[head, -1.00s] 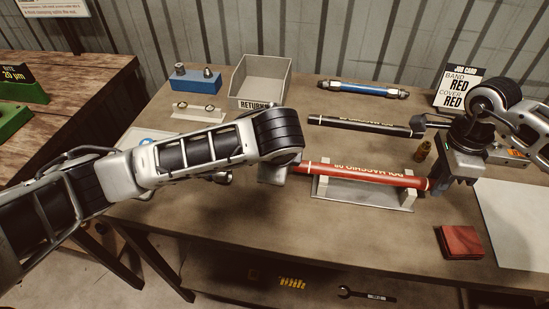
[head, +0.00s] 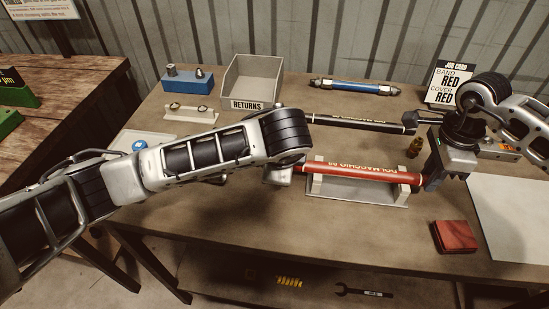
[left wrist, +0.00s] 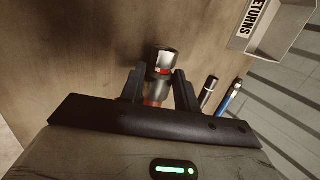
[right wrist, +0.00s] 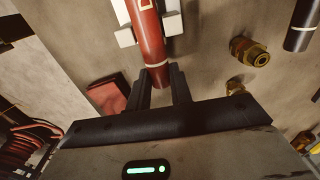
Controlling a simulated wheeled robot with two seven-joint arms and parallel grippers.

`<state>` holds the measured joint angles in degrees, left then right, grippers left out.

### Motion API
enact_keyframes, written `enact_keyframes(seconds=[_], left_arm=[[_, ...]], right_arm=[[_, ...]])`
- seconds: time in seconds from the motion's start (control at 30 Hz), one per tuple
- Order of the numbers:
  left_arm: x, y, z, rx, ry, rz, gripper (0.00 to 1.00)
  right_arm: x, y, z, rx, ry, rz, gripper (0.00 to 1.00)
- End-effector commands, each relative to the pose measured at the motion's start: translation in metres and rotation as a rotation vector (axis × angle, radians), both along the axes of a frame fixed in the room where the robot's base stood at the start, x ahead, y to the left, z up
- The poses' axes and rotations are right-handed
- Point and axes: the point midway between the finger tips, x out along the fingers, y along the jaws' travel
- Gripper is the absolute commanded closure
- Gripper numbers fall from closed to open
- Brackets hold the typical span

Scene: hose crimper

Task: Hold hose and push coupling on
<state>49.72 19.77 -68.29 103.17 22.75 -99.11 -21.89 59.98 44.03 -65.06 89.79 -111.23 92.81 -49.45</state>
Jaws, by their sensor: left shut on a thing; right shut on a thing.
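The red hose (head: 350,170) lies across a grey cradle (head: 345,197). My right gripper (head: 428,183) is shut on the hose near its right end. In the right wrist view the hose (right wrist: 148,38) runs away from between my right fingers (right wrist: 160,92). My left gripper (head: 278,174) is at the hose's left end, its fingertips largely hidden by the arm in the head view. In the left wrist view my left fingers (left wrist: 159,90) are shut on a dark and silver coupling (left wrist: 163,62) with a red band. Red shows just below it. How far the hose sits inside is hidden.
A returns tray (head: 231,89), a blue block (head: 187,75), a black hose (head: 355,124) and a blue hose (head: 350,87) are behind. A brass fitting (head: 414,147) stands near my right gripper. A red pad (head: 453,236) lies in front, beside a pale board (head: 510,215).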

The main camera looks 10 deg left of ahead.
Motion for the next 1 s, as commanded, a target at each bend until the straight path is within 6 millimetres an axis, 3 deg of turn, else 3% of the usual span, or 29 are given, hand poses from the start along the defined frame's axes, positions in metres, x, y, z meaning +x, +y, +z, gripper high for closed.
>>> enact_keyframes(seconds=[0.9,0.93,1.0], left_arm=[[-0.002,-0.028,0.001,-0.012,-0.002,-0.013,0.94],[-0.002,-0.028,0.001,-0.012,-0.002,-0.013,0.66],[-0.001,-0.027,0.001,-0.012,-0.001,-0.012,0.46]], right_arm=[[-0.001,0.005,0.000,0.009,0.000,0.007,1.00],[-0.001,0.005,0.000,0.009,0.000,0.007,1.00],[-0.001,0.005,0.000,0.009,0.000,0.007,1.00]])
